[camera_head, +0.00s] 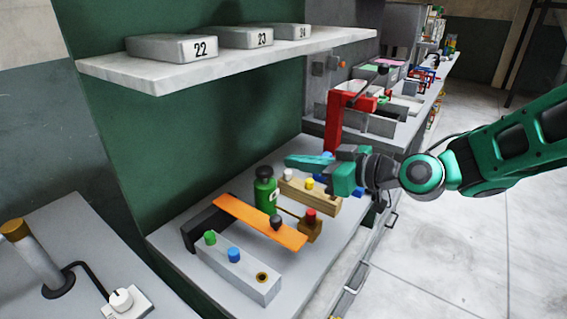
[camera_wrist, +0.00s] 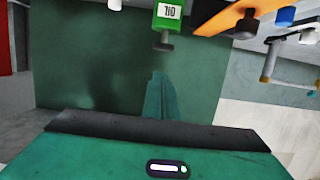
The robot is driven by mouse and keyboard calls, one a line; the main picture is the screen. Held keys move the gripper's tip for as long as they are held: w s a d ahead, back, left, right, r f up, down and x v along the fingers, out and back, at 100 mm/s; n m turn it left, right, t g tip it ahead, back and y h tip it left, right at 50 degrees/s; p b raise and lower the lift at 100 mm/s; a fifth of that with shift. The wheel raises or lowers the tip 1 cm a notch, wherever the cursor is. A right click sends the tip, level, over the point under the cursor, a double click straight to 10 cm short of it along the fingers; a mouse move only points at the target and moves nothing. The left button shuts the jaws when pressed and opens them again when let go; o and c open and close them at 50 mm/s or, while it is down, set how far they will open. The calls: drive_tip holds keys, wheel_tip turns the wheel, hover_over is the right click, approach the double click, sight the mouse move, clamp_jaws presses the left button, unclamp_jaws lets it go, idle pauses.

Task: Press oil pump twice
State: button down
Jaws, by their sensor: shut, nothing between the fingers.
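The oil pump (camera_head: 265,195) is a green bottle with a black top, standing upright on the light workbench. In the wrist view it appears upside down at the top edge (camera_wrist: 168,20), with a white label reading OIL and its dark pump head (camera_wrist: 163,44) pointing down the picture. My gripper (camera_head: 292,162) is above and slightly right of the pump in the head view, pointing left. It is shut and empty; its fingers show as a single green shape in the wrist view (camera_wrist: 158,80). A gap separates the fingertips from the pump head.
A grey block (camera_head: 250,278) with coloured buttons and a wooden block (camera_head: 322,202) stand near. A white shelf (camera_head: 170,79) with numbered boxes hangs above. A red press (camera_head: 337,128) stands behind.

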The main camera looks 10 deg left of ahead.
drive_tip(key=shift+v, duration=1.4)
drive_tip(key=s+d+f+m+h, duration=0.1)
drive_tip(key=d+f+m+h, duration=0.25)
drive_tip(key=d, duration=0.65)
drive_tip(key=s+d+f+m+g+h, duration=0.1)
drive_tip(key=d+f+m+h, duration=0.2)
drive_tip(key=d, duration=0.8)
drive_tip(key=s+d+f+m+h, duration=0.1)
drive_tip(key=d+f+m+h, duration=0.2)
drive_tip(key=d, duration=0.7)
drive_tip(key=s+d+m+g+h, duration=0.4)
drive_tip(key=s+d+m, duration=0.6)
drive_tip(key=s+d, duration=0.7)
drive_tip(key=s+g, duration=0.1)
drive_tip(key=s, duration=0.3)
drive_tip(key=shift+s+d, duration=0.25)
